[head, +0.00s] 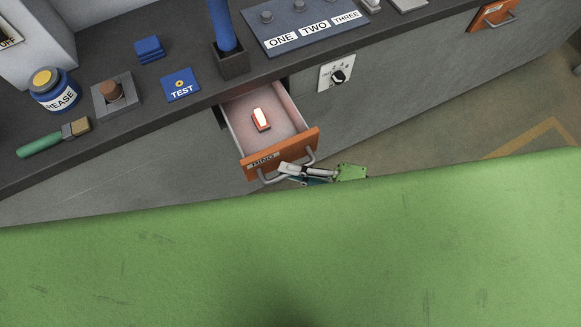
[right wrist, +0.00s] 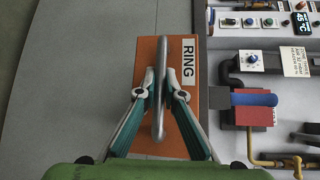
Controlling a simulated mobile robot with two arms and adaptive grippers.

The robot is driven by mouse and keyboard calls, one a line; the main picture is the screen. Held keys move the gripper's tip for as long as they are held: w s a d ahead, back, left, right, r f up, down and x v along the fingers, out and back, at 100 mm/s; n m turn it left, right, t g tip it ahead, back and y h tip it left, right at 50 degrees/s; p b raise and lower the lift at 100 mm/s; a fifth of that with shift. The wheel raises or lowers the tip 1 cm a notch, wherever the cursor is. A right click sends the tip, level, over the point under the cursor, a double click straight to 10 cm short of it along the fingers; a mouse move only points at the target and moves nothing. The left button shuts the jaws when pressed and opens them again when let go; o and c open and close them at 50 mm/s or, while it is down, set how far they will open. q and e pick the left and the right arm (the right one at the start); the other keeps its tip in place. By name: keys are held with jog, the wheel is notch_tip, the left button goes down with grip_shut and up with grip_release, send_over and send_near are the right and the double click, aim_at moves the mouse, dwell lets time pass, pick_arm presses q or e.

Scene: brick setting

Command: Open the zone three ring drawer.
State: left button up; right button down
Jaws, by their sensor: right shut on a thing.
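The RING drawer is pulled out from under the dark bench in the head view. Its orange front (head: 283,153) carries a RING label and a grey bar handle (head: 268,179). Inside its pale tray (head: 284,117) lies a small red and white object (head: 261,119). My right gripper (head: 300,171) is at the handle, in front of the drawer. In the right wrist view, its two teal fingers (right wrist: 161,90) are closed on the handle (right wrist: 158,128) from both sides, with the orange front (right wrist: 150,65) behind. My left gripper is not in view.
The bench top holds a grease pot (head: 53,90), a green-handled brush (head: 45,143), a blue TEST card (head: 180,85), a blue upright post (head: 222,28) and a ONE TWO THREE panel (head: 303,22). A rotary switch (head: 337,75) and another orange drawer (head: 492,14) are right.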

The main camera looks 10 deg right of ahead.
jog(key=c, duration=2.1)
grip_release()
jog(key=shift+c, duration=0.2)
jog(key=v, duration=1.2)
jog(key=s+d+f+g+h, duration=0.1)
jog(key=s+d+f+h, duration=0.15)
jog(key=f, duration=0.65)
jog(key=s+d+f+g+h, duration=0.1)
jog(key=s+f+h, duration=0.15)
jog(key=f, duration=0.65)
jog(key=s+d+f+g+h, duration=0.1)
jog(key=s+d+f+h, duration=0.15)
jog(key=f, duration=0.75)
jog(key=s+d+f+n+g+h, duration=0.2)
jog(key=s+f+n+h, duration=0.5)
jog(key=s+f, duration=0.6)
notch_tip(320, 180, down, 4)
jog(key=shift+r+n+g, duration=0.2)
jog(key=shift+n+g, duration=0.4)
jog(key=shift+n, duration=0.6)
